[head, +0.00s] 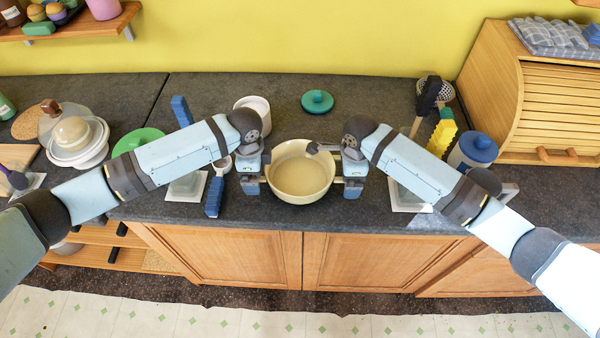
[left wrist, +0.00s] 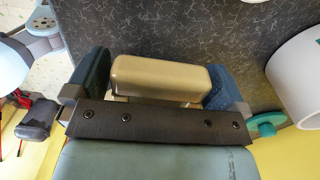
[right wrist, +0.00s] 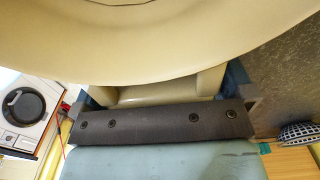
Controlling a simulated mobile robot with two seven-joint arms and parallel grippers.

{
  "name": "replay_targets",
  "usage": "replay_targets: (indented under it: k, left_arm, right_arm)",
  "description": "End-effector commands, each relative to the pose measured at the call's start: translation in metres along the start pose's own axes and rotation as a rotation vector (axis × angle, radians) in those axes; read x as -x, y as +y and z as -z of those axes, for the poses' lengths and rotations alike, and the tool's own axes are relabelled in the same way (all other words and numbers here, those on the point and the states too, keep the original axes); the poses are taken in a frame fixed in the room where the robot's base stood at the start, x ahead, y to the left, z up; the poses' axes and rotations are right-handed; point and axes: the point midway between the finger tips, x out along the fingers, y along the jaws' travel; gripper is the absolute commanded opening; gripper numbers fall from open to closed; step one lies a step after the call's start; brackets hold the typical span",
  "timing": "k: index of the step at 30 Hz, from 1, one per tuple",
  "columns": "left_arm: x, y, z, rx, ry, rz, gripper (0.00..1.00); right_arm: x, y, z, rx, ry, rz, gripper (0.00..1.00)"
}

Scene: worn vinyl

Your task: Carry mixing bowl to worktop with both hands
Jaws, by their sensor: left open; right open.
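The cream mixing bowl (head: 299,178) stands upright on the dark speckled counter (head: 370,105), near its front edge, between my two grippers. My left gripper (head: 252,184) is open at the bowl's left side; in the left wrist view a beige block-like handle (left wrist: 160,76) lies between its blue finger pads. My right gripper (head: 349,184) is open at the right side; in the right wrist view the bowl's rim (right wrist: 160,50) fills the top and a beige handle (right wrist: 165,93) lies between the fingers. Contact of the fingers with the handles cannot be told.
A white canister (head: 254,106) and a green lid (head: 317,101) stand behind the bowl. A blue-handled brush (head: 213,196) lies left. A blue-lidded jar (head: 477,149) and a wooden bread box (head: 540,95) stand right. The counter behind the bowl is mostly clear.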

Motion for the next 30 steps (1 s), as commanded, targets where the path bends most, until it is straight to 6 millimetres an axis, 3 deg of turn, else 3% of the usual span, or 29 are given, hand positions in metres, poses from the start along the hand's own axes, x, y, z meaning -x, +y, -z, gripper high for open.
replay_targets:
  k: [1, 11, 22, 30]
  left_arm:
    - [0.0, 0.0, 0.0, 0.0, 0.0, 0.0, 0.93]
    - [0.0, 0.0, 0.0, 0.0, 0.0, 0.0, 0.19]
    - [0.006, -0.001, 0.0, 0.001, 0.001, 0.002, 0.19]
    - [0.027, -0.001, 0.0, 0.001, 0.001, 0.002, 0.19]
  right_arm:
    - [0.0, 0.0, 0.0, 0.0, 0.0, 0.0, 0.93]
    - [0.0, 0.0, 0.0, 0.0, 0.0, 0.0, 0.19]
    - [0.006, -0.001, 0.0, 0.0, -0.001, 0.002, 0.19]
    - [0.027, -0.001, 0.0, 0.0, -0.001, 0.002, 0.19]
